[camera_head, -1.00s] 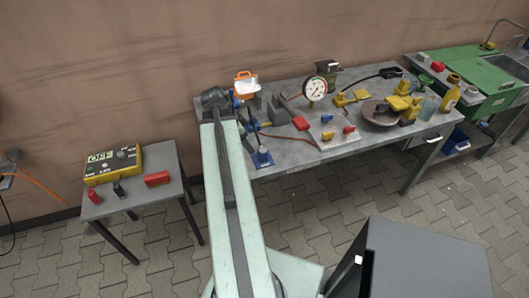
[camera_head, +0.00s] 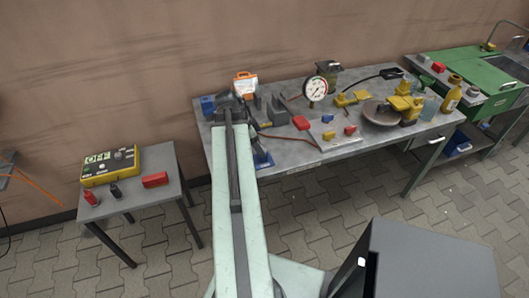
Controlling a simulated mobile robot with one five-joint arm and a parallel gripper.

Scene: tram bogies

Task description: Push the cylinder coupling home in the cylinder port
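My arm reaches over the left end of the grey workbench (camera_head: 290,158). My gripper (camera_head: 231,104) is a dark shape at the arm's end, small and partly hidden by the arm, so I cannot see whether its fingers are open or shut. I cannot make out the cylinder coupling or the cylinder port for sure. A blue block (camera_head: 208,106) stands just left of my gripper. A blue-based fixture (camera_head: 263,159) stands at the bench's front edge, right of my arm and partly hidden by it. A reddish hose (camera_head: 290,138) lies on the bench beside it.
An orange-and-white container (camera_head: 245,85) stands behind my gripper. A pressure gauge (camera_head: 315,90), a plate with coloured parts (camera_head: 333,136) and a round dish (camera_head: 381,114) stand farther right. A small table (camera_head: 140,202) with a yellow box (camera_head: 110,165) is at left, with open floor between.

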